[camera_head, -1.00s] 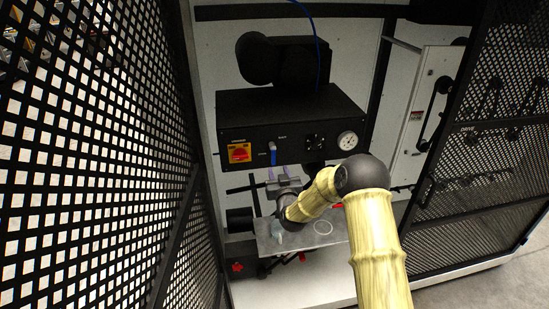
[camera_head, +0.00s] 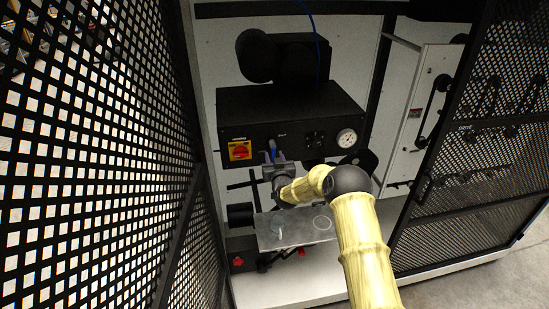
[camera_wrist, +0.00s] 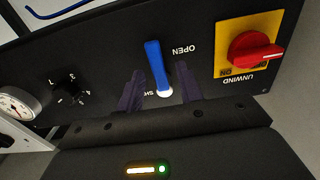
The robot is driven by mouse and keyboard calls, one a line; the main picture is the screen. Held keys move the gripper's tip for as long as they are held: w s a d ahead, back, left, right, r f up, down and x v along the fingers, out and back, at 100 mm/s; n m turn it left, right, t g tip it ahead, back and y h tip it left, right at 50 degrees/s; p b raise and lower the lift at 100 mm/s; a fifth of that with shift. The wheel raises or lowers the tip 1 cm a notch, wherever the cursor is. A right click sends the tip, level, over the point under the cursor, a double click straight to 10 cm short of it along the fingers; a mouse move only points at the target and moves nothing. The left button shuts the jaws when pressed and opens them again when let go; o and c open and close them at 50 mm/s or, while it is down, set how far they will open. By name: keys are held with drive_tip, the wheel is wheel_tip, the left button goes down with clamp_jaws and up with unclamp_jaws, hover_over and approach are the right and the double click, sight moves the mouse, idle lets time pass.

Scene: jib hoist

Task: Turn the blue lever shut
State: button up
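The blue lever (camera_wrist: 156,66) stands out from the black panel in the wrist view, with a white round end at its lower tip. "OPEN" is printed upside down beside it, and a partly hidden label starting "SH" is near its lower end. My gripper (camera_wrist: 160,76) is open, with one dark finger on each side of the lever and visible gaps between. In the head view the lever (camera_head: 272,144) shows small on the front of the black control box (camera_head: 300,122), with my gripper (camera_head: 272,160) just below it, its fingers hard to make out.
A red rotary switch on a yellow plate (camera_wrist: 256,48) is close beside the lever. A numbered black knob (camera_wrist: 70,97) and a white gauge (camera_head: 347,138) share the panel. A metal table (camera_head: 300,236) lies below my arm. Black mesh panels (camera_head: 100,150) flank the opening.

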clamp_jaws()
drive_tip(key=shift+f+n+b, duration=0.1)
drive_tip(key=shift+n+b, duration=0.2)
drive_tip(key=shift+b, duration=0.2)
drive_tip(key=d+n+b, duration=0.1)
drive_tip(key=n+b, duration=0.3)
drive_tip(key=b, duration=0.2)
drive_tip(key=r+n+b, duration=0.1)
drive_tip(key=n+b, duration=0.3)
drive_tip(key=b, duration=0.1)
drive_tip(key=d+n+b, duration=0.1)
drive_tip(key=n+b, duration=0.3)
drive_tip(key=b, duration=0.2)
drive_tip(key=shift+w+d+r+n+b, duration=0.25)
drive_tip(key=shift+w+d+n+b, duration=0.05)
drive_tip(key=shift+w+n+b, duration=0.1)
drive_tip(key=n+b, duration=0.2)
drive_tip(key=r+n+b, duration=0.1)
drive_tip(key=shift+d+n+b, duration=0.1)
drive_tip(key=shift+n+b, duration=0.25)
drive_tip(key=shift+n, duration=0.05)
drive_tip(key=shift+r+n+b, duration=0.25)
drive_tip(key=shift+n+b, duration=0.1)
drive_tip(key=shift+n, duration=0.05)
